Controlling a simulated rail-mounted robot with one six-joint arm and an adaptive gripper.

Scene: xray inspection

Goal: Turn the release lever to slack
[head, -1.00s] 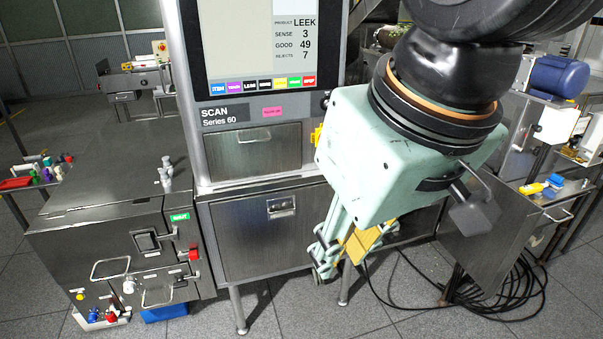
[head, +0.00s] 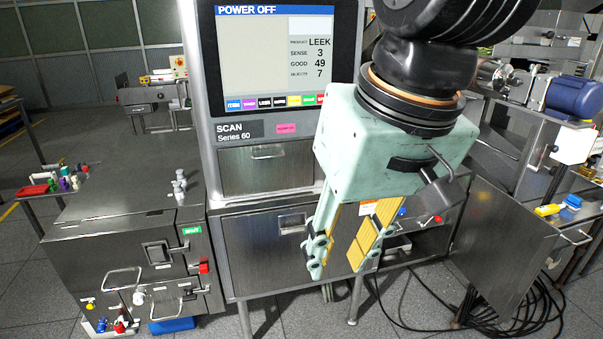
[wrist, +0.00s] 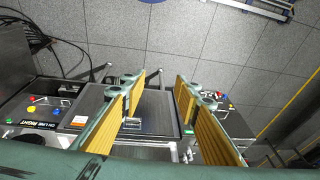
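My gripper (head: 338,262) hangs fingers-down before the lower front of the scanner, open and empty, with yellow pads on both fingers; its fingers also show in the wrist view (wrist: 160,86). I cannot tell for sure which control is the release lever. A red-ended control (head: 434,219) shows in the open bay right of the gripper, beside a blue knob (head: 402,211). Red and yellow controls also show at the left of the wrist view (wrist: 31,109). The left cabinet has a red control (head: 203,267) and a white-knobbed control (head: 139,298). My gripper touches none of them.
The scanner screen (head: 275,60) reads POWER OFF. An open metal door (head: 520,220) stands to the right, with black cables (head: 480,308) on the floor. A steel cabinet (head: 80,250) stands left. Free floor lies in front.

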